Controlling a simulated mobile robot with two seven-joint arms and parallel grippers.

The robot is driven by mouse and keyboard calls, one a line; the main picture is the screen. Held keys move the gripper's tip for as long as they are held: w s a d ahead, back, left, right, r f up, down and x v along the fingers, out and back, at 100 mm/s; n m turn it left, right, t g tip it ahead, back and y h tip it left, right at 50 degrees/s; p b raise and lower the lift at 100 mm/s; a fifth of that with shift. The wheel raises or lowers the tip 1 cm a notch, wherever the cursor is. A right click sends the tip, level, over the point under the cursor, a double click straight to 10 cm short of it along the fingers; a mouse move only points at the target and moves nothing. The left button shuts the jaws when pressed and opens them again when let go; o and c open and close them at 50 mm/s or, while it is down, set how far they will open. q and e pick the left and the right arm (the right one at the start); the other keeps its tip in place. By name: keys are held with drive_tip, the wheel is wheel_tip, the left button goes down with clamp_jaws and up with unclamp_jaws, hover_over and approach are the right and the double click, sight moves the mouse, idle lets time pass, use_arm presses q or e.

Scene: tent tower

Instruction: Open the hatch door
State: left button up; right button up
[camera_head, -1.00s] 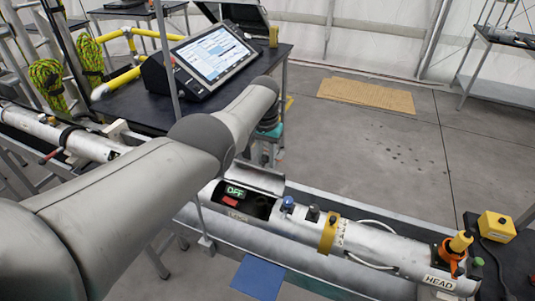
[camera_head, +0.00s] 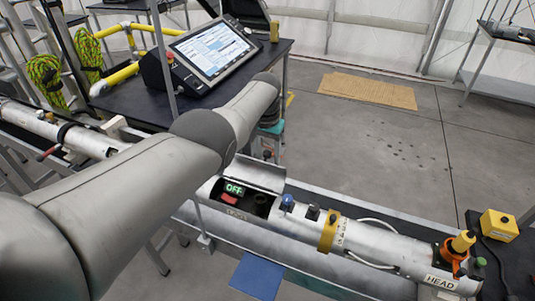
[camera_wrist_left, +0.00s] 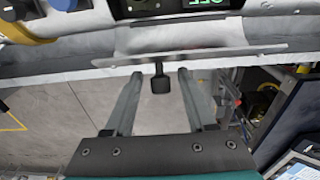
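The hatch door (camera_head: 262,176) is a curved grey flap on the far side of an opening in the long silver tube (camera_head: 385,246). It stands raised, and the opening shows a green OFF display (camera_head: 235,189) and a red part (camera_head: 229,199). In the left wrist view the door is a thin grey plate (camera_wrist_left: 215,53) with a dark knob (camera_wrist_left: 160,82) on a short stem. My left gripper (camera_wrist_left: 160,76) is open, its fingers on either side of the knob with gaps. In the head view my left arm partly hides this gripper. My right gripper is not in view.
A table with a tablet console (camera_head: 214,48) stands behind my left arm. A yellow strap (camera_head: 328,232), a blue knob (camera_head: 287,202) and cables lie along the tube. A yellow box (camera_head: 498,226) sits at the right. The floor behind the tube is clear around a tan mat (camera_head: 367,90).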

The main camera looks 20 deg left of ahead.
use_arm(q)
drive_tip(key=shift+r, duration=0.1)
drive_tip(key=shift+r+p, duration=0.45)
drive_tip(key=r+p, duration=0.1)
drive_tip(key=r, duration=0.1)
drive_tip(key=r+p, duration=0.2)
drive_tip(key=shift+s+r, duration=0.2)
drive_tip(key=shift+r, duration=0.15)
wheel_tip(320, 180, up, 10)
drive_tip(key=shift+s+f, duration=0.25)
drive_tip(key=shift+s, duration=0.1)
